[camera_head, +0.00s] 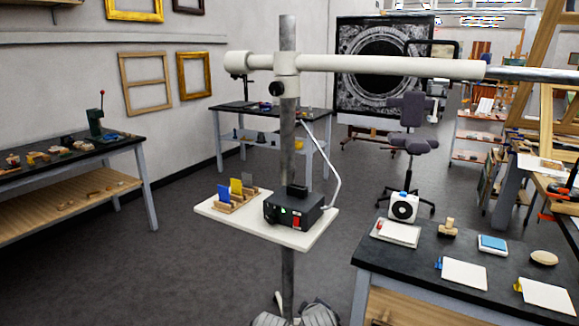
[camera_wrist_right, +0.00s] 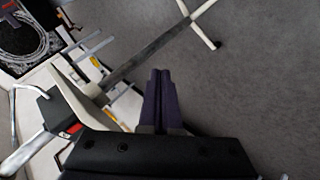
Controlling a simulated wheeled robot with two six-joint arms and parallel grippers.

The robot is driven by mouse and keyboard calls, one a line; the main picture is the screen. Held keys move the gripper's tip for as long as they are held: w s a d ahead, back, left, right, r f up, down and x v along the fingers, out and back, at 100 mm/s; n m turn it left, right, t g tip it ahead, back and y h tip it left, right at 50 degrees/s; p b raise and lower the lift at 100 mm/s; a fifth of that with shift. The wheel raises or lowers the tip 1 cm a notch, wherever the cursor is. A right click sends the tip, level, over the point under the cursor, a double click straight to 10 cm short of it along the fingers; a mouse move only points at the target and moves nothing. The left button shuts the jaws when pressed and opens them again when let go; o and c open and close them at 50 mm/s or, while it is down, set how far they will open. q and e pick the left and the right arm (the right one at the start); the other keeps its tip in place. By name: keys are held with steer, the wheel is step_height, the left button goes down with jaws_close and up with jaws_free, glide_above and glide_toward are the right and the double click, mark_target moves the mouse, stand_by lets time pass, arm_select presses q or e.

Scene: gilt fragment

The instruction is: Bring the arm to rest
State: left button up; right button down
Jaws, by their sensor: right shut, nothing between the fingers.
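In the head view a stand has an upright metal pole (camera_head: 288,180) and a long cream horizontal arm (camera_head: 400,66) clamped across its top. The arm runs to the right, where a bare metal rod (camera_head: 530,73) continues to the picture edge. A black knob (camera_head: 276,88) sits on the clamp. In the right wrist view my right gripper (camera_wrist_right: 162,72) has its two dark fingers together with nothing between them. The fingertips point over the grey floor.
A white shelf (camera_head: 240,227) on the pole holds a black box (camera_head: 291,209) with a red switch and a rack of coloured cards. A black-topped bench (camera_head: 400,262) with several small items stands at the right. Another bench (camera_head: 75,172) stands left. The floor between is open.

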steer(key=s+f+m+g+h, duration=0.1)
steer(key=s+f+m+g, duration=0.35)
steer(key=s, duration=0.45)
steer(key=s+f+m+g, duration=0.3)
steer(key=s+g, duration=0.2)
steer(key=s, duration=0.4)
step_height(320, 180, up, 14)
steer(key=p, duration=1.4)
steer(key=shift+s+a+r, duration=0.15)
steer(key=shift+a+r, duration=0.05)
steer(key=shift+g, duration=0.25)
steer(key=shift+d, duration=0.1)
